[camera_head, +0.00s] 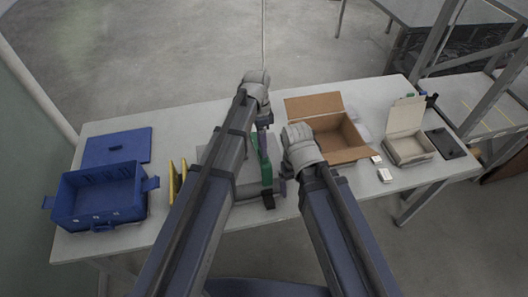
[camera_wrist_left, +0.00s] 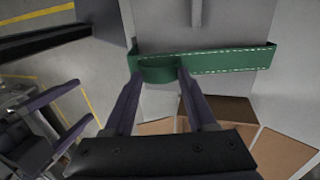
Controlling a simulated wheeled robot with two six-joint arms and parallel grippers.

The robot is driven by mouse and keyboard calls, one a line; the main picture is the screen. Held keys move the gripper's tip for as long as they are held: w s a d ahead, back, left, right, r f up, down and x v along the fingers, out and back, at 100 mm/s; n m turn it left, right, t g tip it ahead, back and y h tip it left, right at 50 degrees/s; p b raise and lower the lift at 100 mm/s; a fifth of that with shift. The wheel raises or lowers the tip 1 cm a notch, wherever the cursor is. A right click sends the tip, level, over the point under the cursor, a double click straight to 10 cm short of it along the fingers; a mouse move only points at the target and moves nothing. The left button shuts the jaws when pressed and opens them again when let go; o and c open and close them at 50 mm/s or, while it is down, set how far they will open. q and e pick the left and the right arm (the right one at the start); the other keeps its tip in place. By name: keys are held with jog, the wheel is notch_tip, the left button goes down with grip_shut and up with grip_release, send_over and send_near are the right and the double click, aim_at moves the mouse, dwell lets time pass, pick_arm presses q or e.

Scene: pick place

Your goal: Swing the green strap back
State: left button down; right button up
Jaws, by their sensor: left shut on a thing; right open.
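The green strap (camera_head: 265,160) runs over a grey thing (camera_head: 249,187) at the middle of the table in the head view, partly behind my left arm. In the left wrist view the strap (camera_wrist_left: 225,60) crosses a grey panel and has pale stitching. My left gripper (camera_head: 263,124) is shut on the strap; its fingertips (camera_wrist_left: 160,72) pinch a folded loop of it. My right gripper (camera_head: 283,180) is open, just right of the strap's near end. Its open fingers (camera_wrist_left: 66,115) also show at the left of the left wrist view.
A blue bin (camera_head: 97,203), its blue lid (camera_head: 118,146) and yellow items (camera_head: 172,182) are on the left. An open cardboard box (camera_head: 342,153) stands close right of my right gripper. A beige box (camera_head: 409,148), small white blocks (camera_head: 384,174) and a black tray (camera_head: 446,143) lie further right.

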pick_arm(q)
jog(key=w+r, duration=0.1)
jog(key=w+r+g, duration=0.1)
jog(key=w, duration=0.1)
jog(key=shift+a+r+g, duration=0.1)
jog(key=shift+a+g, duration=0.2)
jog(key=shift+a, duration=0.1)
jog(key=shift+w+a+r+g+h, duration=0.15)
jog(key=shift+r+g+h, duration=0.15)
jog(key=shift+h, duration=0.1)
pick_arm(e)
jog(key=shift+r, duration=0.55)
pick_arm(q)
jog(key=shift+c, duration=1)
grip_release()
jog(key=shift+r+p, duration=0.15)
jog(key=shift+p, duration=0.15)
pick_arm(e)
jog(key=shift+r, duration=0.15)
pick_arm(q)
jog(key=p+v, duration=0.6)
jog(key=v, duration=0.1)
jog(key=shift+w+r+p, duration=0.15)
jog(key=shift+r+p, duration=0.05)
jog(key=shift+p, duration=0.15)
pick_arm(e)
notch_tip(320, 180, up, 7)
jog(key=shift+f, duration=0.2)
